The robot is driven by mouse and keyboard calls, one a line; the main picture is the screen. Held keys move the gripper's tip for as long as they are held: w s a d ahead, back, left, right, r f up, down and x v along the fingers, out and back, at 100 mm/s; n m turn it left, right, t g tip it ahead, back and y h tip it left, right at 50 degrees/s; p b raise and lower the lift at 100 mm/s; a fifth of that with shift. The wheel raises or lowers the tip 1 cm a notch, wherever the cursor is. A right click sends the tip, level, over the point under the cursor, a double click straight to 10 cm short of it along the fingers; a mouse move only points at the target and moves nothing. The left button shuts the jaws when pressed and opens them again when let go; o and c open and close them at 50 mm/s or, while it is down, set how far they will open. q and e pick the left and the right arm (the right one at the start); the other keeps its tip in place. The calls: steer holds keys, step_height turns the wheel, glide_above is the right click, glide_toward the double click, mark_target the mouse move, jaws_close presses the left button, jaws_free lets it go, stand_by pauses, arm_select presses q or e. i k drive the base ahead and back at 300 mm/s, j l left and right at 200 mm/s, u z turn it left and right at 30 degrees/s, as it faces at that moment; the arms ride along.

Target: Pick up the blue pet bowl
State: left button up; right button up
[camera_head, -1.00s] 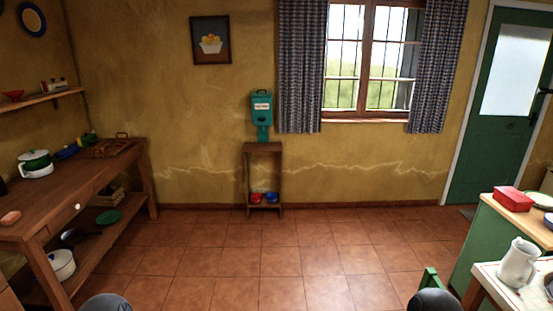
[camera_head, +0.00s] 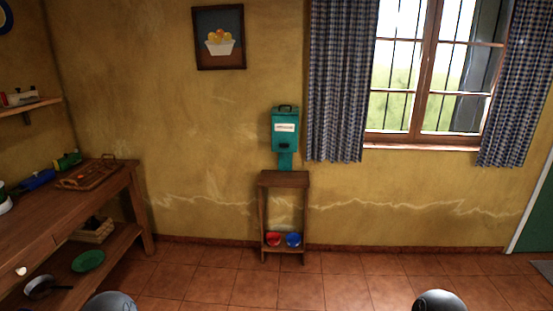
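The blue pet bowl (camera_head: 293,240) sits on the low shelf of a narrow wooden stand (camera_head: 283,180) against the far wall. A red bowl (camera_head: 273,239) stands just to its left on the same shelf. A teal dispenser (camera_head: 285,130) with a white label is above the stand. Neither gripper is in view. Only rounded grey parts of my own body show at the bottom edge.
A wooden table (camera_head: 115,185) with a lower shelf runs along the left, holding a tray (camera_head: 88,176) and a green plate (camera_head: 88,261). The tiled floor (camera_head: 235,287) in front of the stand is clear. A curtained window is at the right.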

mark_target(293, 240)
steer(key=i+u, duration=0.25)
steer(key=i, duration=0.8)
steer(key=i+u, duration=0.25)
steer(key=i, duration=0.75)
steer(key=i+z, duration=0.2)
steer(key=i, duration=0.3)
steer(key=i+j+z, duration=0.2)
steer(key=i, duration=0.3)
steer(key=i+z, duration=0.2)
steer(key=i, duration=0.35)
steer(key=i+j+z, duration=0.2)
steer(key=i, duration=0.25)
steer(key=j, duration=0.05)
